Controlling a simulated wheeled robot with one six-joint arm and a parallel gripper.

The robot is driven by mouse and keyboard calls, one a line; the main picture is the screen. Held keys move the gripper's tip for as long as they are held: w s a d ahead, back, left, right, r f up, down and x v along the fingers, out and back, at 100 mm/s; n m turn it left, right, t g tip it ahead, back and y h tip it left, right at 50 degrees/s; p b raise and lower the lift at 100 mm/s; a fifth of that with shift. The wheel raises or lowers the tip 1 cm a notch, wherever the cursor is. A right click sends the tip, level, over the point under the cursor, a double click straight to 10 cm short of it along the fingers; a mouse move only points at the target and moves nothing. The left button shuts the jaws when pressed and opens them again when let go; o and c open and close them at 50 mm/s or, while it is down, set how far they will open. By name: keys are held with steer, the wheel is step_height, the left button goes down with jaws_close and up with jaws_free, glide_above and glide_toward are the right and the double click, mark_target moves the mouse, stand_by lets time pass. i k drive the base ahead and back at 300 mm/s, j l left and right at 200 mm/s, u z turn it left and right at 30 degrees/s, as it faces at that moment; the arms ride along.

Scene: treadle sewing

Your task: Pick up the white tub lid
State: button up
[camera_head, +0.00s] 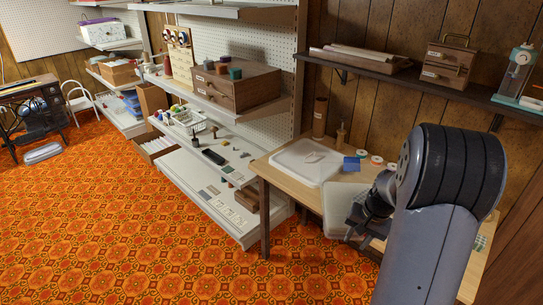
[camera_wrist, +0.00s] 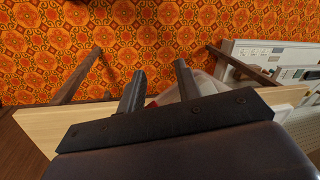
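A pale, flat, rounded piece that looks like the white tub lid (camera_head: 336,208) lies at the front edge of the wooden table, partly hidden behind my gripper. A larger white, shallow tub or tray (camera_head: 300,168) sits behind it, with a small pale item inside. My gripper (camera_head: 358,222) is over the table's front, by the right side of the pale lid. In the wrist view, my gripper's two dark fingers (camera_wrist: 159,70) stand apart, with nothing clearly held between them. A whitish surface (camera_wrist: 202,88) shows beyond the fingers, partly covered; I cannot tell whether they touch it.
A white shelf unit (camera_head: 237,226) stands to the left. A dark wall shelf (camera_head: 390,78) hangs above. The patterned floor (camera_head: 100,220) is open at left.

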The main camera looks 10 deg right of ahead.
mark_target(300, 161)
steer(key=i+j+u, duration=0.1)
steer(key=i+u, duration=0.5)
steer(key=i+l+z, duration=0.1)
steer(key=i+z, duration=0.3)
steer(key=i, duration=0.15)
steer(key=i+j+z, duration=0.1)
steer(key=i+z, duration=0.35)
steer(key=i+j+z, duration=0.25)
steer(key=i+z, duration=0.15)
steer(key=i, duration=0.15)
